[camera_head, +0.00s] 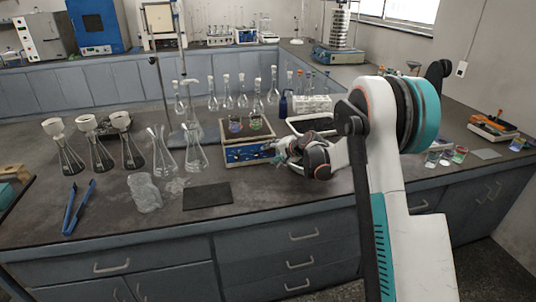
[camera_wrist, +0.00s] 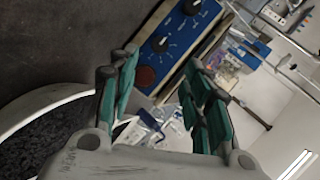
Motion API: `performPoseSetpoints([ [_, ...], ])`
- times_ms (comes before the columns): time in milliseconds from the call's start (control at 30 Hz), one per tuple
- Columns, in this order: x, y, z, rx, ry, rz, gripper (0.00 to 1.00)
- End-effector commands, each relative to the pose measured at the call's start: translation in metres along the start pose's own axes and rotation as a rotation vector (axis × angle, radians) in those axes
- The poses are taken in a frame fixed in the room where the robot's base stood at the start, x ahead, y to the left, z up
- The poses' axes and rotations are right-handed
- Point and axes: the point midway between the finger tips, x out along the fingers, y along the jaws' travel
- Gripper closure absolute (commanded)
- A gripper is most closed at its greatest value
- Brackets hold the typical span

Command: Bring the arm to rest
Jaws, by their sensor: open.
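My arm reaches from the right over the bench, bent at a large teal-ringed joint. My gripper (camera_head: 280,149) is beside the right end of the blue-fronted box (camera_head: 236,156), above the bench. In the wrist view my gripper (camera_wrist: 163,85) has its teal-padded fingers spread apart, with nothing held between them. Beyond the fingers, the blue panel with dark knobs (camera_wrist: 172,40) shows tilted. The sieve shaker (camera_head: 338,28), a stack of metal sieves on a blue base, stands on the back bench, well apart from my gripper.
A white-rimmed container (camera_wrist: 45,108) with dark grains lies close beside my gripper. Glass flasks (camera_head: 195,155), blue tongs (camera_head: 78,208) and a black mat (camera_head: 208,196) are left. Small coloured cups (camera_head: 446,158) stand right. The front edge is mostly clear.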

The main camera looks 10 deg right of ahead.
Motion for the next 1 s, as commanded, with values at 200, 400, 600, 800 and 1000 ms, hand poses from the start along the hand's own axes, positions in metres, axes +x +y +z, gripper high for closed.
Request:
performPoseSetpoints([
  [200,-0.008,0.000,0.000,0.000,0.000,0.000,0.56],
  [400,-0.008,0.000,0.000,0.000,0.000,0.000,0.56],
  [600,-0.021,-0.010,0.005,-0.023,-0.003,0.010,0.56],
  [800,-0.072,-0.041,0.027,-0.122,-0.014,0.059,0.56],
  [1000,-0.135,-0.065,0.058,-0.241,-0.028,0.118,0.56],
])
